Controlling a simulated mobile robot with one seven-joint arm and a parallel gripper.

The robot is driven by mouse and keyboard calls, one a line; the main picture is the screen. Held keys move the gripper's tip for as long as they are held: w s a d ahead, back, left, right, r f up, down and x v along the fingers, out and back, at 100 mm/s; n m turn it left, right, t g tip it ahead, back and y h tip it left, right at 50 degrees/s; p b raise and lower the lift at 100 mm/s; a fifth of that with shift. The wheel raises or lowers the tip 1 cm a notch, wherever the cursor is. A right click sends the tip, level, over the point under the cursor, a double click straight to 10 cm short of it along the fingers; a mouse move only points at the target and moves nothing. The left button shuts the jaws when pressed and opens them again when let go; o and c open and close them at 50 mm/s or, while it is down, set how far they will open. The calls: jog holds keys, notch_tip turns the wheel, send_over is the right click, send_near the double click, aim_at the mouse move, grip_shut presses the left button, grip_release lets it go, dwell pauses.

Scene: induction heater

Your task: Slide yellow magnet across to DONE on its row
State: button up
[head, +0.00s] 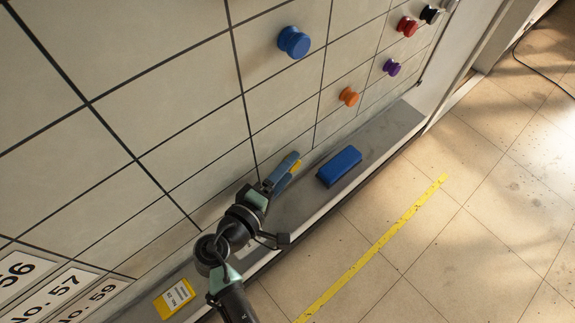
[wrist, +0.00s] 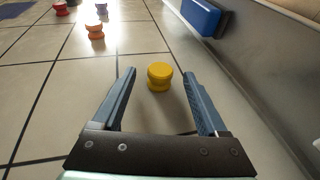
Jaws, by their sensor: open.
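The yellow magnet (wrist: 159,76) is a round knob on the whiteboard's lowest row, near the tray. In the wrist view it shows between the tips of my gripper (wrist: 160,78), with a gap on each side. My gripper is open and holds nothing. The gridded whiteboard (head: 185,150) stands upright. No DONE heading is in view.
A blue eraser (head: 340,166) lies on the tray (head: 386,130) below the board, also in the wrist view (wrist: 203,15). Blue (head: 294,42), orange (head: 348,97), purple (head: 392,68) and red (head: 407,26) magnets sit on other cells.

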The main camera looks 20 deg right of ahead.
jog(key=shift+w+d, duration=0.2)
jog(key=shift+d, duration=0.05)
grip_shut()
jog(key=shift+w+d+r+b, duration=0.1)
jog(key=shift+w+d+b, duration=0.55)
jog(key=shift+d, duration=1.75)
jog(key=shift+w+d+r+b, duration=0.15)
jog(key=shift+w+d, duration=1.05)
jog(key=shift+d, duration=1.2)
jog(key=shift+w+d+r+b, duration=0.1)
jog(key=shift+w+d+b, duration=0.2)
jog(key=shift+w+d, duration=1.35)
jog(key=shift+s+d, duration=0.75)
jog(key=shift+c, duration=0.2)
grip_release()
jog(key=b+v, duration=0.2)
jog(key=v, duration=1.1)
